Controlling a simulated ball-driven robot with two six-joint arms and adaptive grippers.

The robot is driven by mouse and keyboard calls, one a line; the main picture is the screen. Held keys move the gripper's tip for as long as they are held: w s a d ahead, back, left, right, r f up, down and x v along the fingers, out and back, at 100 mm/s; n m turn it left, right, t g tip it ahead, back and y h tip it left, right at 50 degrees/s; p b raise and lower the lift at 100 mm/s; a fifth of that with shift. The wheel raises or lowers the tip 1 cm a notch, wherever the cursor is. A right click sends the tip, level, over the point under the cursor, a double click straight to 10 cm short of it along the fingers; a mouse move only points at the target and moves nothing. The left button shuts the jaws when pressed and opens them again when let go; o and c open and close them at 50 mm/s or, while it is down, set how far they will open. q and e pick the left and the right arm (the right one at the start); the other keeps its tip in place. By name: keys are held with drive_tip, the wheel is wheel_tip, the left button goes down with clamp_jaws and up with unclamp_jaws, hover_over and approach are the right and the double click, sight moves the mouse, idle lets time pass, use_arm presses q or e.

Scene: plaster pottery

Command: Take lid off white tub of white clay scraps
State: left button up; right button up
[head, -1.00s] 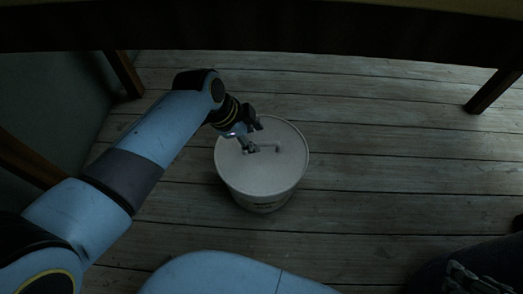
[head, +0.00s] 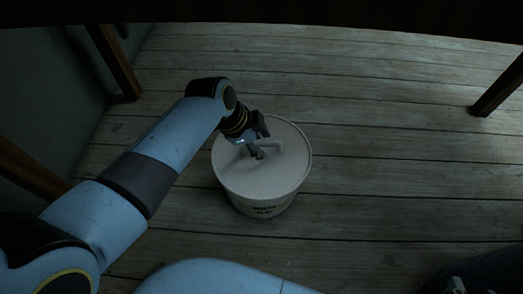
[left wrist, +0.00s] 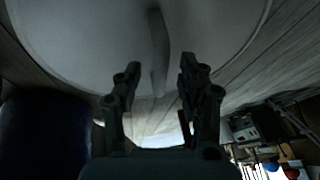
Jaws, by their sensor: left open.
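The white tub (head: 265,208) stands upright on the wooden floor near the middle of the head view, with dark print on its front. Its pale round lid (head: 243,180) sits on top and hides the inside. A pale bar handle (head: 271,144) rises from the lid's middle. My left gripper (head: 261,141) is open at the handle, coming from the upper left. In the left wrist view the handle (left wrist: 158,45) runs in line with the gap between the open fingers (left wrist: 160,68). I cannot tell whether they touch it.
A dark table edge (head: 300,17) crosses the top of the head view, with wooden legs at left (head: 115,62) and right (head: 497,87). The plank floor (head: 390,160) right of the tub is clear. Blurred clutter (left wrist: 270,130) shows in the wrist view's lower right.

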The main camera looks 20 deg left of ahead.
sight(260, 143)
use_arm(q)
drive_tip(key=shift+c, duration=0.2)
clamp_jaws()
drive_tip(key=shift+r, duration=0.1)
drive_tip(key=shift+r+p, duration=0.6)
drive_tip(key=shift+r, duration=0.2)
wheel_tip(260, 143, up, 3)
drive_tip(key=shift+w+r+p, duration=0.1)
drive_tip(key=shift+w+p, duration=0.05)
drive_tip(key=shift+p, duration=0.95)
wheel_tip(260, 143, up, 4)
drive_tip(key=shift+f+p, duration=0.15)
drive_tip(key=shift+p, duration=1.1)
drive_tip(key=shift+r+p, duration=0.4)
drive_tip(key=shift+r, duration=0.25)
use_arm(e)
wheel_tip(260, 143, up, 9)
drive_tip(key=s+g, duration=0.1)
drive_tip(key=g, duration=0.7)
drive_tip(key=shift+s+d+f, duration=0.2)
drive_tip(key=shift+d, duration=0.1)
